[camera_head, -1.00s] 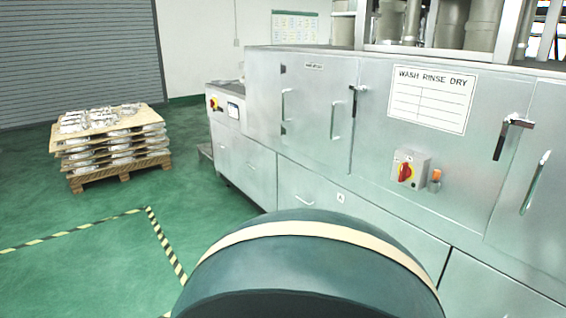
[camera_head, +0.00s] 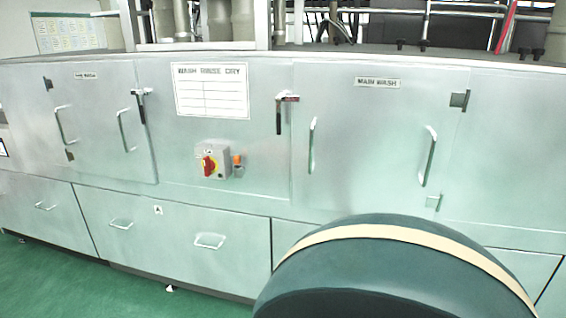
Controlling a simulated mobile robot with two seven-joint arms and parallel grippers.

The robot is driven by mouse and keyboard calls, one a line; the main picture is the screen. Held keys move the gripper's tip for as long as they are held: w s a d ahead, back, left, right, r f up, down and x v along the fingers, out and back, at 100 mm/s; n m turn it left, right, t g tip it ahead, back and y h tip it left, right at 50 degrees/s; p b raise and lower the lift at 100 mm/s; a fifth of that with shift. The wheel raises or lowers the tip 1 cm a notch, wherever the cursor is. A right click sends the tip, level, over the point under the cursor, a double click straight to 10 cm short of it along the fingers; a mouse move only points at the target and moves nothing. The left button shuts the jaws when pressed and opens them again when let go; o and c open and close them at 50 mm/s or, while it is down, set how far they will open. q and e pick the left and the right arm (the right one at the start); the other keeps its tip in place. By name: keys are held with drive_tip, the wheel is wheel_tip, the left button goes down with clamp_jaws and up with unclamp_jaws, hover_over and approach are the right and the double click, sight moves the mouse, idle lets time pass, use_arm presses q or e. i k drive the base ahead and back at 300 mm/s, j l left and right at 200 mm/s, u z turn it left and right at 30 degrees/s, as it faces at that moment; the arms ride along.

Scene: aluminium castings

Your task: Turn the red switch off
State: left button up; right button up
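A small orange part (camera_head: 238,161) is mounted just right of the box. Neither of my grippers is in view, and nothing covers the switch.
The long metal machine (camera_head: 370,215) fills the view, with door handles (camera_head: 429,156) and latches (camera_head: 279,115) sticking out. Drawers (camera_head: 175,240) run along its lower front. Green floor (camera_head: 60,285) is free at lower left. A dark green rounded body with a cream band, probably mine, covers the lower right.

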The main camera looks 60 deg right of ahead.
sight(209, 165)
drive_tip(key=z, duration=1.6)
